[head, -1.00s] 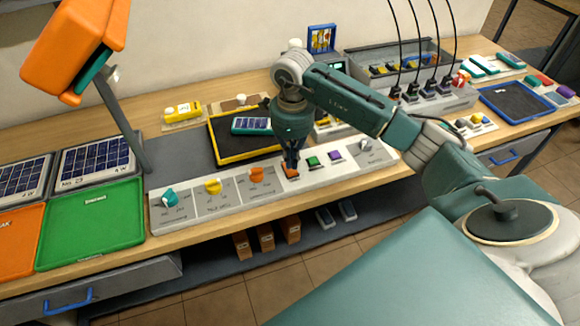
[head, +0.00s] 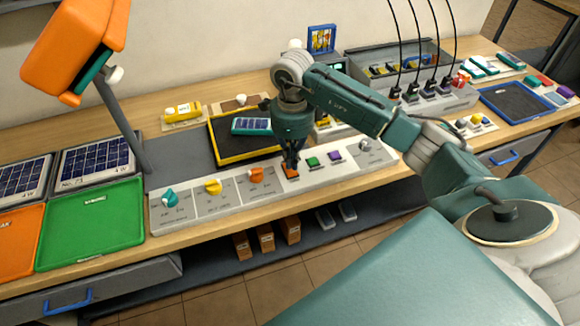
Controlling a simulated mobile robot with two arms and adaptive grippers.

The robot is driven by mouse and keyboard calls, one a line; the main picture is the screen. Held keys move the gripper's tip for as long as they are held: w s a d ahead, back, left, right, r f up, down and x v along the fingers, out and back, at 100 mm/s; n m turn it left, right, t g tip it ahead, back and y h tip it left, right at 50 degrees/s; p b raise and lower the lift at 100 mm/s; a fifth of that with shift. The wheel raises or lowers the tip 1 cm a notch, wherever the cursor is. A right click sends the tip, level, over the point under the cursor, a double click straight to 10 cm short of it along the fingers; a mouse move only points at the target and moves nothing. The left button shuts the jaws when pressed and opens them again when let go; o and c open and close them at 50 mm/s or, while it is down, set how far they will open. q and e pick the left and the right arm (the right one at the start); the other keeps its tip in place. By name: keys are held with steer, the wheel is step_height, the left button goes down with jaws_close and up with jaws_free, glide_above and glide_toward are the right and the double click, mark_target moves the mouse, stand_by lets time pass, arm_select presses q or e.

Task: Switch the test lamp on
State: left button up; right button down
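The lamp (head: 75,45) with an orange head stands on a grey post at the left; no glow shows on it. A long grey control panel (head: 232,198) lies along the bench's front edge. It carries a teal knob (head: 169,196), a yellow knob (head: 213,186), an orange knob (head: 256,174), an orange button (head: 291,172), a green button (head: 313,162), a purple button (head: 335,156) and a white knob (head: 366,145). My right gripper (head: 290,164) points down at the orange button, its tips at or just above it. Its fingers look close together, but the gap is unclear. My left gripper is out of view.
Green (head: 95,222) and orange (head: 20,240) trays and solar panels (head: 95,163) lie at the left. A yellow-rimmed black tray (head: 232,150) is behind the panel. A grey charger box (head: 440,98) with black cables stands at the right.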

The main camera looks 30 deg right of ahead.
mark_target(292, 171)
steer(key=shift+s+f+b, duration=0.1)
steer(key=shift+f+b, duration=0.9)
steer(key=shift+f, duration=0.2)
stand_by(0.5)
steer(key=shift+r, duration=0.1)
steer(key=shift+r+p, duration=0.75)
steer(key=shift+r, duration=0.15)
steer(key=shift+r+p, duration=1.45)
steer(key=shift+r, duration=1.05)
